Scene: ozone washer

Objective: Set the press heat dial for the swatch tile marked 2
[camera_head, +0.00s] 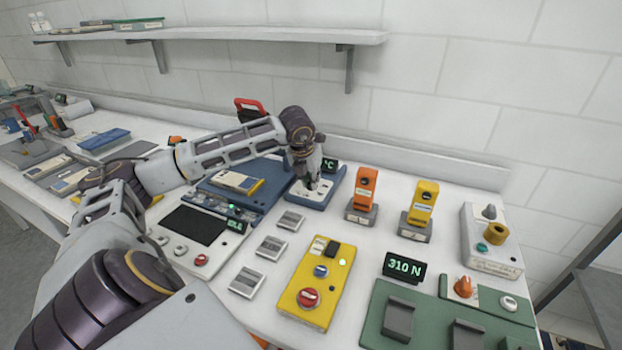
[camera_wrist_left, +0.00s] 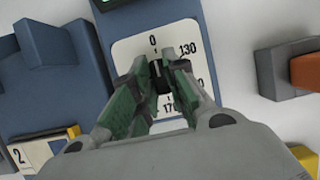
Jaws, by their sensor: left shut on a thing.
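My left gripper (camera_head: 311,184) is over the blue press's control panel, in the middle of the head view. In the left wrist view its green-padded fingers (camera_wrist_left: 165,80) are closed around a small dark dial knob (camera_wrist_left: 158,75). The white dial plate (camera_wrist_left: 125,55) around it shows 0 at the top, 130 at the upper right and 170 below. A swatch tile marked 2 (camera_wrist_left: 38,150) lies on the blue press (camera_wrist_left: 70,105), at the lower left of the wrist view. The tile also shows in the head view (camera_head: 237,182). The display marked °C (camera_head: 329,164) is partly hidden by my gripper.
An orange stand (camera_head: 365,188) and a yellow stand (camera_head: 422,204) are right of the press. A shelf (camera_head: 220,35) hangs above.

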